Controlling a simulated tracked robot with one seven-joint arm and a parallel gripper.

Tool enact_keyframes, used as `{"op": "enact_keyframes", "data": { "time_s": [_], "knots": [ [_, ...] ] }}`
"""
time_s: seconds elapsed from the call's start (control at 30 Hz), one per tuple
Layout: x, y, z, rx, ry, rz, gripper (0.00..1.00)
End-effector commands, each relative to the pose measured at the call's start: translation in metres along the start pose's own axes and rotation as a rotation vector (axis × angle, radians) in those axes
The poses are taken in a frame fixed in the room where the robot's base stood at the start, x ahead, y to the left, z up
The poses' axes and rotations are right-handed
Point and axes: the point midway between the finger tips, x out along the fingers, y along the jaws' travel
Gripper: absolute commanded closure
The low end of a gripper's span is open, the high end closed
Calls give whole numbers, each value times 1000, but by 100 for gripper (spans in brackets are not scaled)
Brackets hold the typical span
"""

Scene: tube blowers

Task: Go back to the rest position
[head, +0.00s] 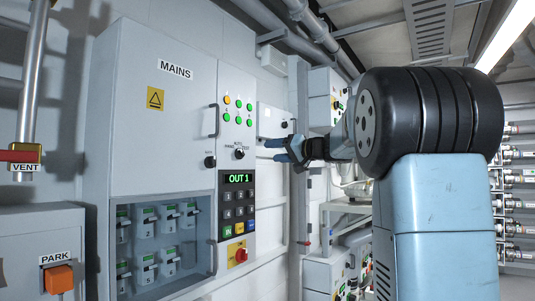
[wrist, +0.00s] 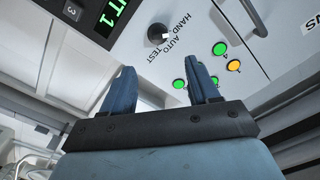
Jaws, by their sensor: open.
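My gripper (head: 277,150) is open and empty, held out in front of the right side of the mains cabinet (head: 150,130). It touches nothing that I can see. In the wrist view its two blue fingers (wrist: 165,82) stand apart below the hand/auto/test selector knob (wrist: 157,34) and several lit lamps. The same selector (head: 239,153) shows in the head view left of the fingers, above the keypad (head: 238,203). The keypad's green display (head: 239,179) reads OUT 1. My arm reaches in from the right.
A red emergency knob (head: 241,255) sits below the keypad. Breakers stand in the cabinet's lower recess (head: 160,243). A PARK box with an orange block (head: 58,279) and a VENT pipe (head: 30,80) are at the left. Racked tubes (head: 515,190) line the far right.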

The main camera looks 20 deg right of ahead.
Motion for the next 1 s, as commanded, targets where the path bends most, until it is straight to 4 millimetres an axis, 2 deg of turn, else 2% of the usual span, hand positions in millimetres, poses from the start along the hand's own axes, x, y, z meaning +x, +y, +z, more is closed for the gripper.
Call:
{"op": "enact_keyframes", "data": {
  "time_s": [0.57, 0.67, 0.77, 0.87, 1.0],
  "knots": [
    [-5, 0, 1, 0, -1, -1, 40],
    [-5, -3, 7, 3, -17, 5, 40],
    [-6, -13, 31, 13, -73, 30, 40],
    [-11, -27, 73, 27, -169, 80, 40],
    [-30, -43, 146, 42, -325, 182, 40]
  ]
}}
